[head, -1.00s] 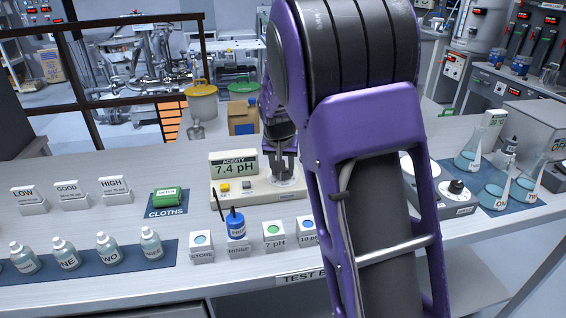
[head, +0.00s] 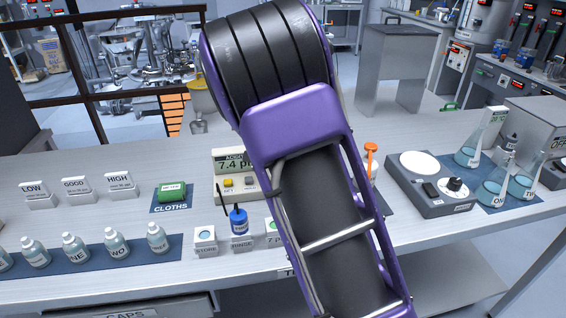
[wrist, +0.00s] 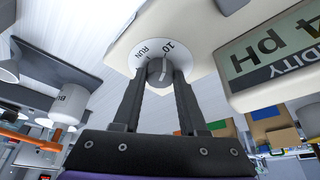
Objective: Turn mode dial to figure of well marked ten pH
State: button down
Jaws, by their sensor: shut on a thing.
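The mode dial is a grey knob (wrist: 158,71) on a round white plate (wrist: 207,60) with black lettering. RUN and 10 can be read above the knob in the wrist view; the rest of the ring is partly covered. My gripper (wrist: 160,78) is shut on the knob, one finger on each side. Which figure the knob points to is unclear. The cream meter (head: 233,188) has a display (head: 229,163) showing 7.4 and part of pH; the display is inverted in the wrist view (wrist: 275,55). In the head view my arm hides the dial, my gripper and the 10 pH well.
A grey stirrer unit (head: 425,200) stands right of my arm, beside flasks (head: 492,190). Small bottles (head: 116,243) line the left front.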

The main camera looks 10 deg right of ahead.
dwell(0.3)
jog(key=shift+c, duration=2.2)
grip_release()
jog(key=p+v, duration=0.1)
jog(key=v, duration=1.6)
jog(key=shift+r+p, duration=0.15)
jog(key=shift+p, duration=0.15)
jog(key=shift+s+a, duration=0.1)
jog(key=shift+a, duration=0.05)
